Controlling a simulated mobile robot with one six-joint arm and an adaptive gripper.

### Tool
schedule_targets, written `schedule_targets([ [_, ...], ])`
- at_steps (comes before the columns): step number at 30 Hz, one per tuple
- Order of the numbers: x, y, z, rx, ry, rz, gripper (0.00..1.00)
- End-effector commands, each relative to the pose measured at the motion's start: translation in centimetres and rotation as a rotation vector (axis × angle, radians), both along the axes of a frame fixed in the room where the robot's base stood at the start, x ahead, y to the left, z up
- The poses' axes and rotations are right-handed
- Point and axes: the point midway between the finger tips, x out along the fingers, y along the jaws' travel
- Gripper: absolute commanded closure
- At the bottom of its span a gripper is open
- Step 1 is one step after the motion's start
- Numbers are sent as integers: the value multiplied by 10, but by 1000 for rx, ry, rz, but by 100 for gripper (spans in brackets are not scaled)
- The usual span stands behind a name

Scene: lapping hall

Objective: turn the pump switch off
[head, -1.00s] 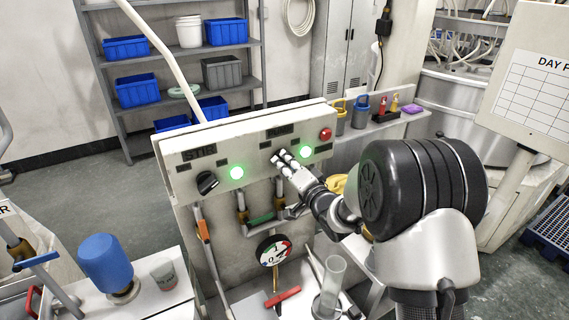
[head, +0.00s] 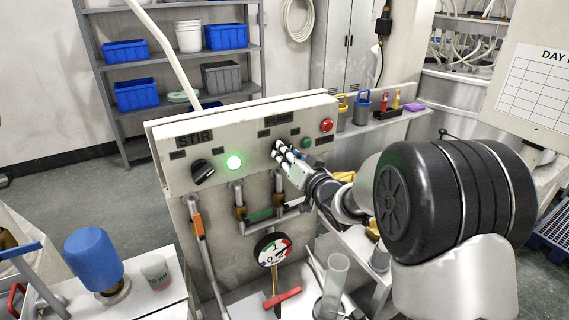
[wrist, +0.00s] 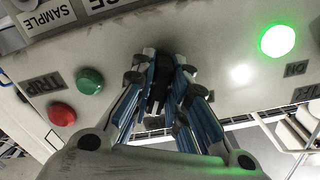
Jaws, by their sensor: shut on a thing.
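The pump switch (wrist: 158,85) is a black knob on the upper face of a pale control panel (head: 225,118). In the wrist view it sits between my fingers, which are closed around it. My gripper (head: 280,150) reaches the panel from the right in the head view and mostly hides the knob there. The green lamp (head: 306,143) right of the switch is dark; it also shows unlit in the wrist view (wrist: 89,80). The fingers hide part of the knob, so its exact angle is hard to read.
On the panel's left, a STIR knob (head: 202,172) stands beside a lit green lamp (head: 234,162). A red button (head: 326,125) is at the right end. Pipes, a gauge (head: 272,250) and a clear cylinder (head: 336,280) are below. A shelf with bottles (head: 362,102) is behind.

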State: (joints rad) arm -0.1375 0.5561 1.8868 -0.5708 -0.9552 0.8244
Motion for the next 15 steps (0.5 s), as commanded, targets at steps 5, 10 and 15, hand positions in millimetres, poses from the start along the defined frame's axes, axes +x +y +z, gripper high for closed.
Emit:
schedule_targets([
  [5, 1, -1, -3, -130, -93, -1, 100],
  [10, 1, -1, -2, -238, -164, 0, 100],
  [15, 1, -2, -1, -319, -219, -1, 100],
])
